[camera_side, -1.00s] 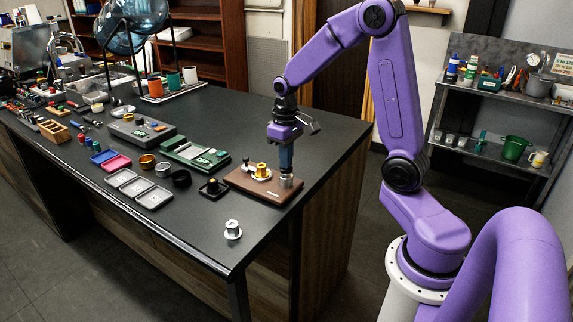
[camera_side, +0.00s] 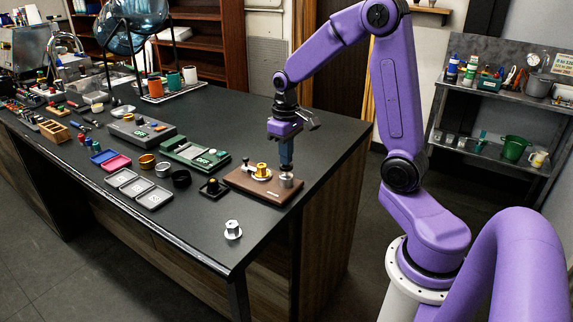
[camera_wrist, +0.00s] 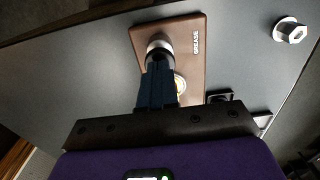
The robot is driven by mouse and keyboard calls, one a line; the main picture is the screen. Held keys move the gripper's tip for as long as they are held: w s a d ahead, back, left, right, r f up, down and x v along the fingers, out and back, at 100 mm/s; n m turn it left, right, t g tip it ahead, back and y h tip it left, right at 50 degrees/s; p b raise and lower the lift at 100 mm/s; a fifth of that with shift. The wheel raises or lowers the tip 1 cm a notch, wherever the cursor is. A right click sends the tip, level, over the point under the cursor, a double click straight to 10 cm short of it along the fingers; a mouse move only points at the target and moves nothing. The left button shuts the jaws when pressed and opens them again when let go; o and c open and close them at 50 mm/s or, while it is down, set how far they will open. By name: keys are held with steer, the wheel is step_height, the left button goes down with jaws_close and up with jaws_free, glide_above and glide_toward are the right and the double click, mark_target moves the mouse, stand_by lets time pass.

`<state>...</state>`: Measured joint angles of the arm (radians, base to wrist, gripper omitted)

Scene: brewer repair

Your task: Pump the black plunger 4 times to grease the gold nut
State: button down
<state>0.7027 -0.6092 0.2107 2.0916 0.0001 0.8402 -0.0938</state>
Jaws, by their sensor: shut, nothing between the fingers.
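A brown board (camera_side: 262,190) lettered GREASE lies near the table's right edge; it also shows in the wrist view (camera_wrist: 196,62). A gold nut (camera_side: 261,170) stands on it, partly hidden behind my fingers in the wrist view (camera_wrist: 180,84). A silver cylinder (camera_side: 286,181) stands at the board's right end and shows in the wrist view (camera_wrist: 160,43). My gripper (camera_side: 286,169) is shut and empty, pointing down directly over this cylinder. A dark part, seemingly the black plunger (camera_wrist: 159,58), shows at the fingertips; whether they touch it I cannot tell.
A small black-handled part (camera_side: 248,163) lies beside the gold nut. A black square tray (camera_side: 213,188) and a green scale (camera_side: 194,152) stand left of the board. A silver hex piece (camera_side: 233,230) stands near the front edge. The table behind the board is clear.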

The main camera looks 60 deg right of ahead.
steer(key=shift+r, duration=1.85)
steer(key=shift+r, duration=0.1)
steer(key=shift+r, duration=2.95)
steer(key=shift+f, duration=4.3)
